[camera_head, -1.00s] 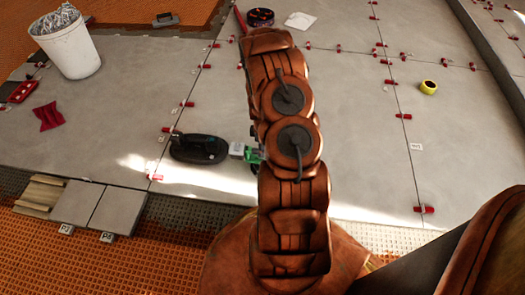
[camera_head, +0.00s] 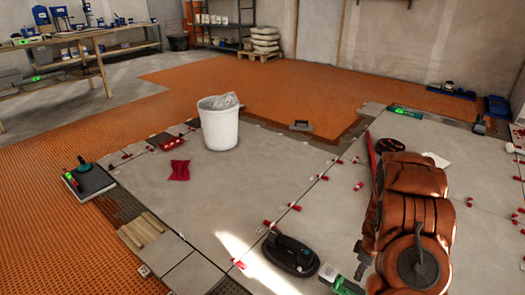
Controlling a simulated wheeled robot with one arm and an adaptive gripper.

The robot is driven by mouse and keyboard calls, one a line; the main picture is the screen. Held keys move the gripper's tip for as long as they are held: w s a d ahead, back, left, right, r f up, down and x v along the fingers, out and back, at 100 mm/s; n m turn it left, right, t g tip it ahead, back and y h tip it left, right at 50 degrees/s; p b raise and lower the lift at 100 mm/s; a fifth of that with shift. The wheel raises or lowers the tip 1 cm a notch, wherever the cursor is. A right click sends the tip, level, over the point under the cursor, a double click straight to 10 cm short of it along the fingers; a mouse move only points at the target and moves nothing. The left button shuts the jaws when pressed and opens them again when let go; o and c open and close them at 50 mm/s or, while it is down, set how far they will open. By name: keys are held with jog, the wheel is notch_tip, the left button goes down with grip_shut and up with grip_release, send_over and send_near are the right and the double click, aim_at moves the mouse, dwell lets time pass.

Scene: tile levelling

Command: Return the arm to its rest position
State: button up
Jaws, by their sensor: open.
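My brown arm (camera_head: 413,215) shows at the lower right, folded upright over the grey tiles, with its round joint toward the camera. A green and white item (camera_head: 343,283) lies just left of the arm at the bottom edge, partly cut off.
A black oval tool (camera_head: 290,255) lies on the tiles left of the arm. A white bucket (camera_head: 219,128), a red cloth (camera_head: 180,170) and several red clips stand farther off. A workbench (camera_head: 85,48) is at the back left. Open orange floor (camera_head: 290,85) lies behind.

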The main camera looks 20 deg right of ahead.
jog(key=s+a+r+m+p, duration=0.1)
jog(key=a+r+p, duration=0.6)
jog(key=r, duration=0.8)
jog(key=s+a+r+m+p, duration=0.1)
jog(key=a+r+p, duration=0.55)
jog(key=r, duration=0.75)
jog(key=s+a+r+m+p, duration=0.2)
jog(key=a+r+p, duration=0.5)
jog(key=r, duration=0.8)
jog(key=s+a+r+m+p, duration=0.1)
jog(key=s+a+r+p, duration=0.3)
jog(key=r, duration=0.5)
jog(key=s+a+r+m+g+p, duration=0.1)
jog(key=s+a+r+p, duration=0.3)
jog(key=s+r+p, duration=0.4)
jog(key=s+a+r+m+p, duration=0.1)
jog(key=s+a+r+p, duration=0.3)
jog(key=r, duration=0.7)
jog(key=shift+s+r+g+p, duration=0.15)
jog(key=shift+s+g+p, duration=0.15)
jog(key=shift+s+p, duration=1.15)
jog(key=shift+s+a+b, duration=0.1)
jog(key=shift+s+b, duration=0.3)
